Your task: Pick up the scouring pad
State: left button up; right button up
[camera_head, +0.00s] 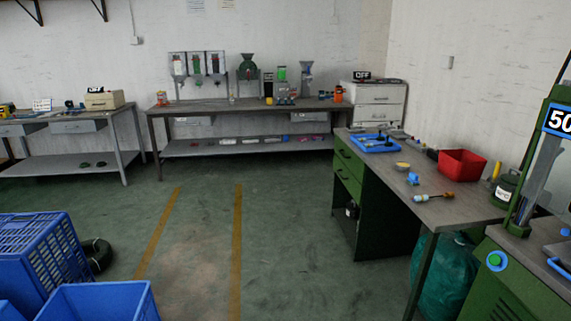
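I cannot pick out a scouring pad with certainty; many items are too small to tell. Small dark-green items (100,164) lie on the lower shelf of the left bench. The right workbench (440,211) bears a blue tray (376,148), a yellowish bowl (402,166), a small blue item (413,178) and a screwdriver-like tool (434,197). Neither of my grippers is in view.
Blue crates (40,262) stand at the lower left, beside a dark coil (97,254). A long back bench (235,106) holds dispensers. A red bin (462,165) sits on the right workbench, near a green machine (530,270). The middle floor (200,240) is clear.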

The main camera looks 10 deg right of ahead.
aim_at(413, 180)
jog(key=z, duration=0.2)
jog(key=i, duration=2)
jog(key=z, duration=1.85)
jog(key=i, duration=1.2)
jog(key=z, duration=1)
